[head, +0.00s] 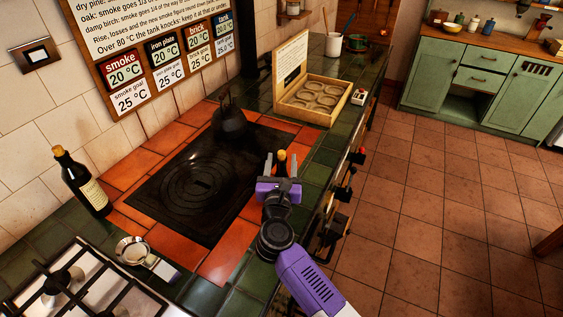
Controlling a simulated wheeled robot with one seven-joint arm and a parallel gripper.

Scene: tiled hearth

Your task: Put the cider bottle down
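My gripper (281,166) is over the right edge of the tiled hearth, seen from behind. Its two grey fingers stand on either side of a dark bottle with an orange-brown top, which I take for the cider bottle (281,156). Only the top and neck show; my purple gripper body hides the rest, so I cannot see its base or whether it touches the tiles. The finger gap fits a bottle's body. A second dark bottle with a cream label (91,196) stands upright at the left, by the wall.
A black hotplate (190,195) lies left of my gripper, with a dark kettle (230,122) at its back. A wooden tray with round recesses (316,98) stands behind. A steel strainer-like pan (133,250) and gas hob (68,285) are front left. Orange tiles (228,255) front right are bare.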

